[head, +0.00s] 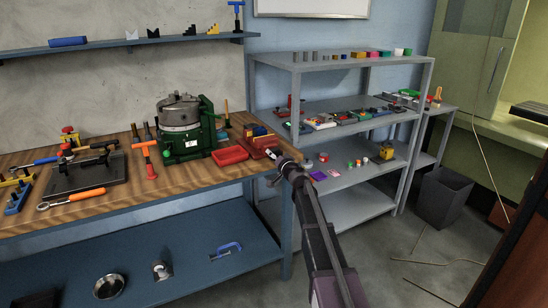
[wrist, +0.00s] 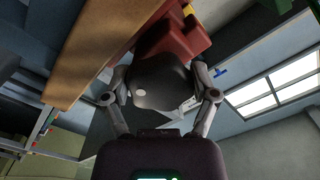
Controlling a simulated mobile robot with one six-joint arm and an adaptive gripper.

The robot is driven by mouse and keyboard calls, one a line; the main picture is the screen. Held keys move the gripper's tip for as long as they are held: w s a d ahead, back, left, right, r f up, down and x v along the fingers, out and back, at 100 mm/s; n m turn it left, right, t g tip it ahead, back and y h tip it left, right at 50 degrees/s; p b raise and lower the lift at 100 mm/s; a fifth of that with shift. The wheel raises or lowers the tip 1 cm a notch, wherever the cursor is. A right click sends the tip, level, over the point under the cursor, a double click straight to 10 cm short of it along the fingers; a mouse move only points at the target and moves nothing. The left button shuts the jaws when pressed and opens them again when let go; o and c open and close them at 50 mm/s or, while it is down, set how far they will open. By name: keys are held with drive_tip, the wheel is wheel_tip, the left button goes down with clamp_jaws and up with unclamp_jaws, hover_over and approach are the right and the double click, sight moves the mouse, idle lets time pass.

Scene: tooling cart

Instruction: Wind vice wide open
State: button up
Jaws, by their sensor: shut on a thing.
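A red vice (head: 260,143) sits at the right end of the wooden bench top. In the wrist view its red body (wrist: 185,28) is at the top, beyond the fingers. How far its jaws are apart cannot be told. My gripper (head: 278,170) is at the bench's right front corner, just in front of the vice. In the wrist view my gripper (wrist: 166,98) has its two fingers on either side of a dark grey rounded part (wrist: 155,80), apparently the vice's handle. It is shut on that part, which hides much of the vice behind it.
A red tray (head: 229,156) and a green machine (head: 187,130) stand left of the vice on the bench (head: 110,200). A grey shelf unit (head: 345,115) with several small items stands to the right. A dark bin (head: 443,197) is on the floor farther right.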

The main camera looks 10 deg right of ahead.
drive_tip(key=shift+w+n, duration=0.1)
drive_tip(key=shift+n, duration=0.4)
drive_tip(key=o, duration=1)
drive_tip(key=shift+s, duration=0.2)
drive_tip(key=v, duration=1.1)
drive_tip(key=shift+s, duration=0.3)
drive_tip(key=shift+d, duration=0.15)
